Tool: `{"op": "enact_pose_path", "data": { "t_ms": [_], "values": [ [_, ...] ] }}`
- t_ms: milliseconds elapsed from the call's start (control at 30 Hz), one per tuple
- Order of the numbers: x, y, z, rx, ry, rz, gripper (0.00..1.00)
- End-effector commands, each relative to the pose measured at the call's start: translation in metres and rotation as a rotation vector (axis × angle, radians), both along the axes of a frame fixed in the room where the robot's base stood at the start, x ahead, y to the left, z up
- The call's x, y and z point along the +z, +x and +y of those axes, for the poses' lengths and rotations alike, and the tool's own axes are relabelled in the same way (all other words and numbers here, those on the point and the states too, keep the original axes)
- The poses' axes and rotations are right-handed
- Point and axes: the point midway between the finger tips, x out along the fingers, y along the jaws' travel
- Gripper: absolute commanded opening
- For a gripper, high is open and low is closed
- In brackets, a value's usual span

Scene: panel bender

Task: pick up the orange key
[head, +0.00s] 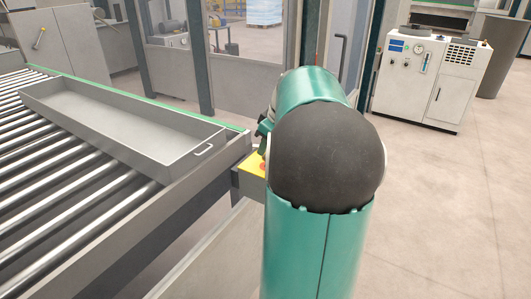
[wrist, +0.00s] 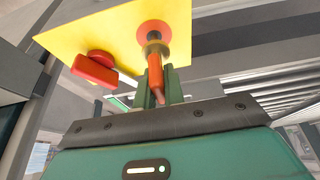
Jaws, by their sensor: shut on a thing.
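The orange key (wrist: 156,72) points out from a dark collar and round red ring (wrist: 154,36) on a yellow panel (wrist: 110,32) in the wrist view. My gripper (wrist: 161,90) is shut on the key, with its green fingers close around it. The key's upper end still meets the collar; I cannot tell how deep it sits. In the head view my own arm hides the key and most of the gripper. A part of the yellow panel shows left of the arm (head: 251,168).
A red knob (wrist: 94,68) stands out from the same panel, left of the key. In the head view a roller conveyor (head: 95,215) carries a shallow grey tray (head: 120,128). A white machine cabinet (head: 425,85) stands back right. The floor at right is clear.

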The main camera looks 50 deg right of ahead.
Motion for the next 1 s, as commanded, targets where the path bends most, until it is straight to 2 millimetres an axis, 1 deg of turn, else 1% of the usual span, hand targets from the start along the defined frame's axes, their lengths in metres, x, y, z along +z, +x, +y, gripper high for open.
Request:
{"op": "enact_pose_path", "data": {
  "t_ms": [33, 167, 333, 500, 600, 700, 800, 1000],
  "values": [
    [0.01, -0.003, 0.002, -0.001, -0.006, -0.002, 0.0],
    [0.032, -0.019, 0.015, 0.0, -0.006, -0.002, 0.0],
    [0.069, -0.043, 0.035, 0.0, -0.006, -0.003, 0.0],
    [0.086, -0.077, 0.063, 0.0, -0.005, -0.002, 0.0],
    [0.093, -0.091, 0.074, 0.0, -0.003, -0.001, 0.0],
    [0.098, -0.101, 0.082, 0.0, -0.002, -0.001, 0.0],
    [0.101, -0.107, 0.087, 0.0, -0.002, -0.001, 0.0],
    [0.102, -0.109, 0.088, 0.0, -0.001, 0.0, 0.0]
  ]
}}
